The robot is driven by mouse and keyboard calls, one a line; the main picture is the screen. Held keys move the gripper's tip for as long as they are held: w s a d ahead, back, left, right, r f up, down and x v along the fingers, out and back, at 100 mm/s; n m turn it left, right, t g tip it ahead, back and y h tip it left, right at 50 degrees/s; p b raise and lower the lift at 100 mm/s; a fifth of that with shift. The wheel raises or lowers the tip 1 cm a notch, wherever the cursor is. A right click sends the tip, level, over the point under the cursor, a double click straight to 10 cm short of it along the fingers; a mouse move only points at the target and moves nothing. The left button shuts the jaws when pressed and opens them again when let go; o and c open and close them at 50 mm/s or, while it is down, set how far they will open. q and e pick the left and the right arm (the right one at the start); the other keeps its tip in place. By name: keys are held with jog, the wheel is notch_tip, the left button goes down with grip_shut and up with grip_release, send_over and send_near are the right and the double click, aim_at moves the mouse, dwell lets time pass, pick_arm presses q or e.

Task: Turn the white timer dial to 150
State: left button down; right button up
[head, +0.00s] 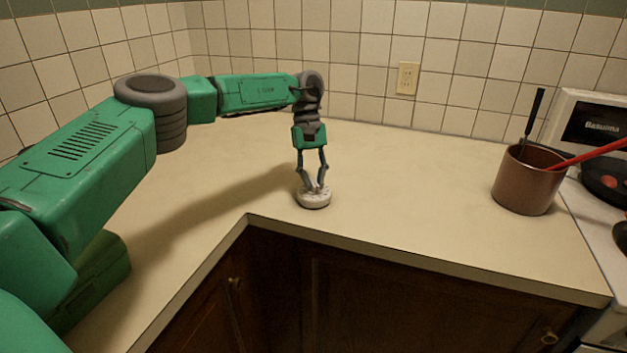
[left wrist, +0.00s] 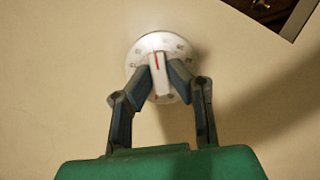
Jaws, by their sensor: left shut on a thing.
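The white timer (head: 314,201) lies flat on the counter near its front inner corner. In the left wrist view the round timer face (left wrist: 180,46) shows markings around its rim, too small to read. Its raised white dial grip (left wrist: 157,65) carries a red line that points toward the top of that view. My left gripper (head: 318,188) comes down from above and is shut on the dial grip, with one fingertip on each side; it also shows in the left wrist view (left wrist: 160,80). The fingers hide the lower part of the face. My right gripper is not in view.
A brown pot (head: 524,183) with a black-handled utensil and a red-handled one stands at the right, beside the stove (head: 590,228). The counter (head: 420,190) between the timer and pot is clear. The counter's front edge is just before the timer.

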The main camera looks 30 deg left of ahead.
pick_arm(q)
jog(key=shift+s+f+m, duration=0.1)
jog(key=shift+f+m, duration=0.2)
dwell(0.4)
jog(key=c, duration=1.5)
grip_release()
jog(key=shift+c, duration=0.2)
jog(key=shift+r, duration=0.15)
jog(key=shift+w+a+r, duration=0.15)
jog(key=shift+w+r, duration=0.1)
jog(key=shift+r, duration=0.05)
jog(key=v, duration=0.6)
jog(key=shift+w+r, duration=0.2)
jog(key=shift+r, duration=0.1)
